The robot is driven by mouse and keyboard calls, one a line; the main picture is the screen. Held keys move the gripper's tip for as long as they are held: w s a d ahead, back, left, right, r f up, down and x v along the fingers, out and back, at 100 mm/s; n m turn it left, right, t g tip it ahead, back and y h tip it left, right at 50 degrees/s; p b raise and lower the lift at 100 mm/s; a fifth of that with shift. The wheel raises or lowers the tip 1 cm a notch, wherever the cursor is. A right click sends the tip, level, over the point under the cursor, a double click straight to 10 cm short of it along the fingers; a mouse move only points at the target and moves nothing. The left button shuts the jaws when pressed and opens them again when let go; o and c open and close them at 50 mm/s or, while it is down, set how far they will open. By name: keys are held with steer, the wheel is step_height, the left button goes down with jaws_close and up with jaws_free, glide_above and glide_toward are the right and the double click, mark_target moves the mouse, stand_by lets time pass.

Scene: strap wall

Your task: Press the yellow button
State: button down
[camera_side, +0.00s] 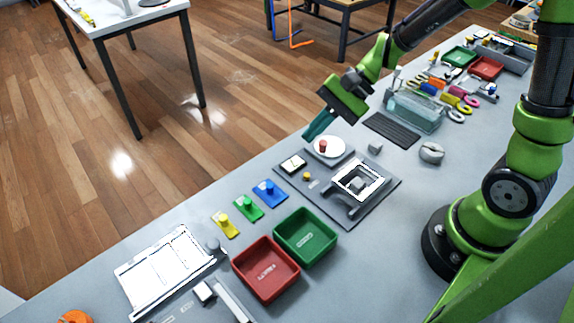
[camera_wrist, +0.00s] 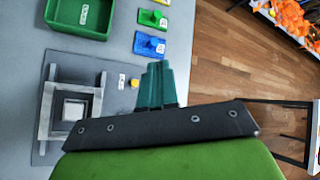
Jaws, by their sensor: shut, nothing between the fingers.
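A small round yellow button (camera_side: 307,176) sits on a dark grey panel (camera_side: 373,203), beside a white label. It also shows in the wrist view (camera_wrist: 134,83), just left of my fingers. A separate yellow plate with a yellow knob (camera_side: 226,223) lies further left on the table; only its edge shows at the top of the wrist view (camera_wrist: 162,2). My gripper (camera_side: 309,138) is shut and empty, pointing down and left. In the side view it is beyond the yellow button, beside a white disc with a red button (camera_side: 323,146). The wrist view hides that disc.
A blue plate (camera_side: 269,193) and a green plate (camera_side: 247,208) with knobs lie between the panel and the yellow plate. A grey frame (camera_side: 358,184) stands on the panel. Red (camera_side: 265,269) and green (camera_side: 306,237) bins stand nearer. The table's far edge is close to my gripper.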

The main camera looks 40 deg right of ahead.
mark_target(307, 176)
steer(key=shift+f, duration=4.4)
steer(key=shift+f, duration=0.15)
steer(key=shift+f, duration=0.25)
steer(key=shift+f, duration=0.4)
steer(key=shift+r, duration=0.8)
steer(key=shift+r, duration=0.1)
